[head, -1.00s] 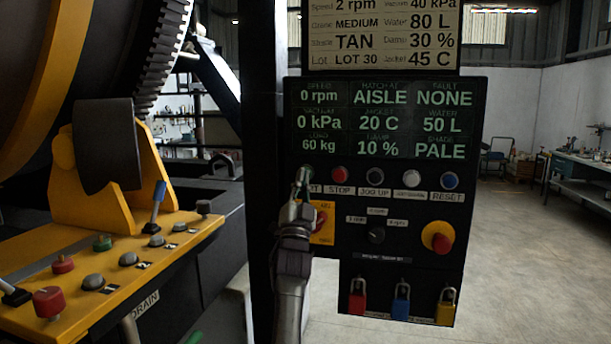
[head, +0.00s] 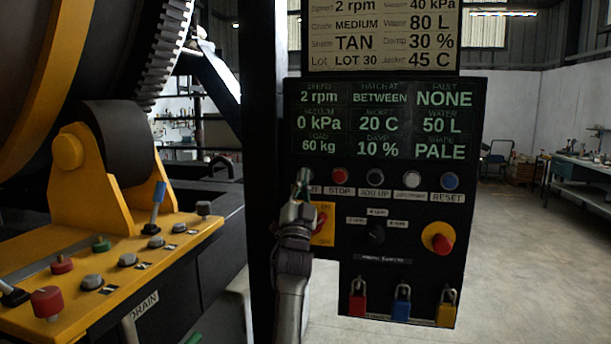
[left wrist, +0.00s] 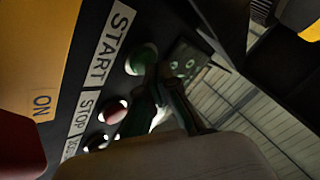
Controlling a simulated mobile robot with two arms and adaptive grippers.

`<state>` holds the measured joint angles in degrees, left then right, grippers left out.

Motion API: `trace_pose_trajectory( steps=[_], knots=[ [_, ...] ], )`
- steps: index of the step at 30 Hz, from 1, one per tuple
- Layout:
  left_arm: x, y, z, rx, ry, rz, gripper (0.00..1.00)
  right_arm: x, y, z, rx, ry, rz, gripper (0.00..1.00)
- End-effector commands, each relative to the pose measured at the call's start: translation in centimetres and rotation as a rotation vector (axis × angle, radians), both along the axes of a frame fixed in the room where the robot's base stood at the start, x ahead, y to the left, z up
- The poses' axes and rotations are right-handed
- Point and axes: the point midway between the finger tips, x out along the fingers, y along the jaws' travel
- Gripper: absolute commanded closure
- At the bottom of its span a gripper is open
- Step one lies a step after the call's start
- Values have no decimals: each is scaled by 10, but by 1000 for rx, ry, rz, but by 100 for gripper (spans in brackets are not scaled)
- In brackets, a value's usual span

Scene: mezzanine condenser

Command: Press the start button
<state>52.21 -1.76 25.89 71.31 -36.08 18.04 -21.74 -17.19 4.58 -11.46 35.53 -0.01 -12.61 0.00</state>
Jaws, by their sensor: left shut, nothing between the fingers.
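The start button (left wrist: 141,60) is a green round button beside the START label (left wrist: 109,48) in the left wrist view. In the head view the start button (head: 306,174) is at the left end of the panel's button row, largely hidden by my gripper. My left gripper (head: 301,187) is shut and empty, its tips at or just below the button. The left wrist view shows the fingers (left wrist: 168,92) close beside the button; I cannot tell whether they touch it. The panel display (head: 385,118) reads 2 rpm, hatch BETWEEN, fault NONE. My right gripper is not in view.
The red stop button (head: 340,175) is just to the right, with more buttons along the row. A red-and-yellow emergency knob (head: 438,237) and several padlocks (head: 402,306) are lower. A yellow console (head: 110,270) and a large drum (head: 70,60) stand at left.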

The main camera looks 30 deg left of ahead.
Motion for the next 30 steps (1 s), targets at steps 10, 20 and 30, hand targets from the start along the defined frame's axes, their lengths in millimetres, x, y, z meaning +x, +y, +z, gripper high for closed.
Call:
trace_pose_trajectory(
  steps=[10, 20, 30],
  knots=[
    [-15, -5, 0, -2, 1, -2, 100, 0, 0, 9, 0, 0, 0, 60],
    [-17, -5, 0, -1, 1, -1, 100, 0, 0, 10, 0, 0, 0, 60],
    [-48, -14, 1, 0, 1, -1, 100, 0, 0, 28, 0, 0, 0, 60]
  ],
)
